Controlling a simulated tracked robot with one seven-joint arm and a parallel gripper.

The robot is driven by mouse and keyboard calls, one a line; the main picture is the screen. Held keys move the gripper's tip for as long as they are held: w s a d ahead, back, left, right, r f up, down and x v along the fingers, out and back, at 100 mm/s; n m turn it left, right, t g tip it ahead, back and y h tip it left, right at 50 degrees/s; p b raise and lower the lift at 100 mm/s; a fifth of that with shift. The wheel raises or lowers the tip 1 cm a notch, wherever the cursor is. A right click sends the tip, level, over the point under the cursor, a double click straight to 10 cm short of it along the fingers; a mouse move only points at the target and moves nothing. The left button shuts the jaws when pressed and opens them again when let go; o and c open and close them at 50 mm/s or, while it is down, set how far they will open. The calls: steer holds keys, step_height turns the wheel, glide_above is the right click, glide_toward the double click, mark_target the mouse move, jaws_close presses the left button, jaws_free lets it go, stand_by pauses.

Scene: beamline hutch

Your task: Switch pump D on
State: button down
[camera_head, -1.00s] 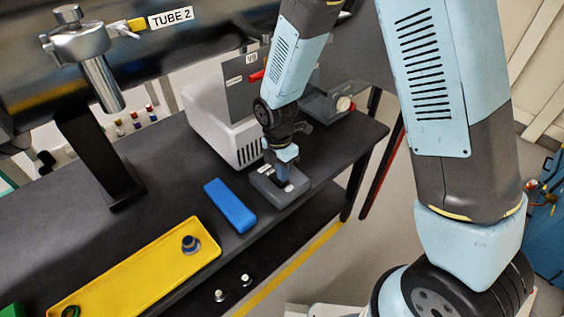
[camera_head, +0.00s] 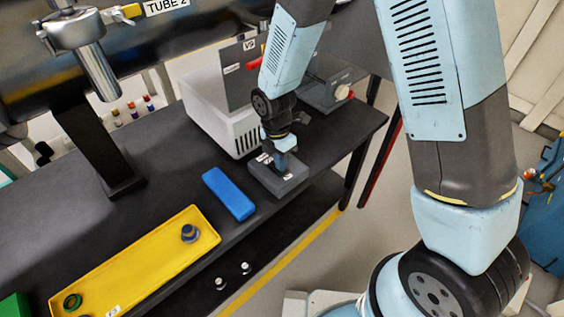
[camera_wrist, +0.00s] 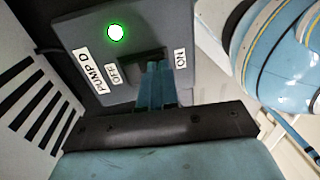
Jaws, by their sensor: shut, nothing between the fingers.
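The pump D switch box (camera_head: 289,183) is a grey box at the bench's front edge in the head view. In the wrist view its face (camera_wrist: 83,32) shows a "PUMP D" label, a lit green lamp (camera_wrist: 116,32) and a dark switch (camera_wrist: 137,62) between the OFF label (camera_wrist: 112,73) and the ON label (camera_wrist: 181,60). My gripper (camera_wrist: 158,72) is shut and empty, with its fingertips over the ON side of the switch, hiding part of it. Whether they touch it I cannot tell. In the head view my gripper (camera_head: 283,160) is right at the box top.
A blue block (camera_head: 229,193) and a yellow tray (camera_head: 135,265) lie left of the box. A white vented unit (camera_head: 225,125) stands behind it, with a grey device with a pale knob (camera_head: 342,92) to the right.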

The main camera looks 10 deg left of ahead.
steer(key=shift+w+a+r, duration=0.2)
steer(key=shift+w+a, duration=0.2)
steer(key=shift+a, duration=0.05)
steer(key=shift+r, duration=0.25)
step_height(320, 180, up, 13)
steer(key=s+d, duration=0.1)
steer(key=shift+d+r, duration=0.15)
stand_by(0.4)
steer(key=shift+s, duration=0.1)
